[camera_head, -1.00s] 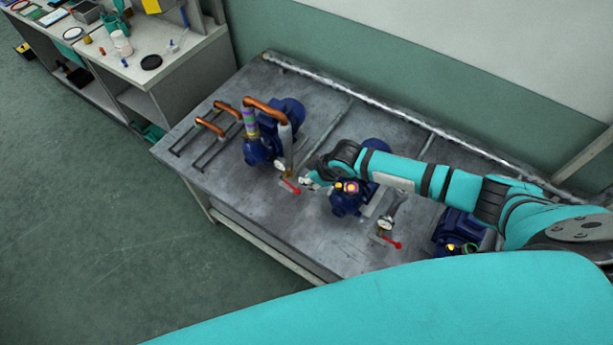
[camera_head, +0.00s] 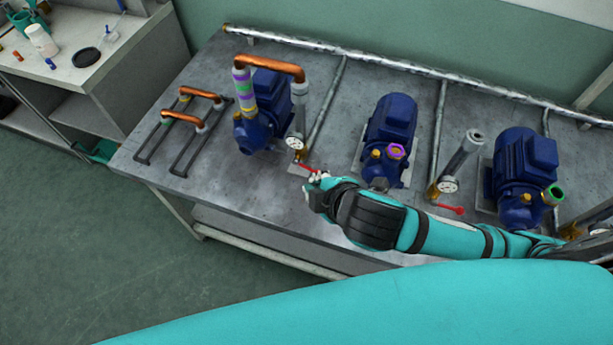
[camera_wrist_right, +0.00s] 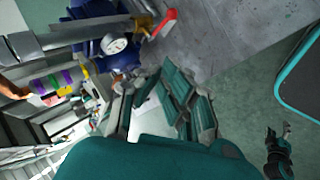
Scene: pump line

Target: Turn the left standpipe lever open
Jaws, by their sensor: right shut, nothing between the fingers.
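The left standpipe (camera_head: 300,105) stands beside the leftmost blue pump, with a round gauge (camera_head: 294,142) and a red lever (camera_head: 307,168) low on it. The lever points right and slightly toward the table's front edge. My right gripper (camera_head: 317,178) is shut and empty just in front of the lever's free end; whether they touch is unclear. In the wrist view the red lever (camera_wrist_right: 164,23) and gauge (camera_wrist_right: 114,45) lie beyond the fingers, with a visible gap. A dark gripper shape (camera_wrist_right: 278,148), apparently my left, hangs over the floor; its jaw state is unclear.
The middle pump (camera_head: 390,130) stands behind my right forearm. The right standpipe (camera_head: 460,160) has its own red lever (camera_head: 450,209). Copper-pipe racks (camera_head: 185,125) lie at the table's left end. A side bench (camera_head: 90,85) stands farther left. Bare tabletop lies around the left lever.

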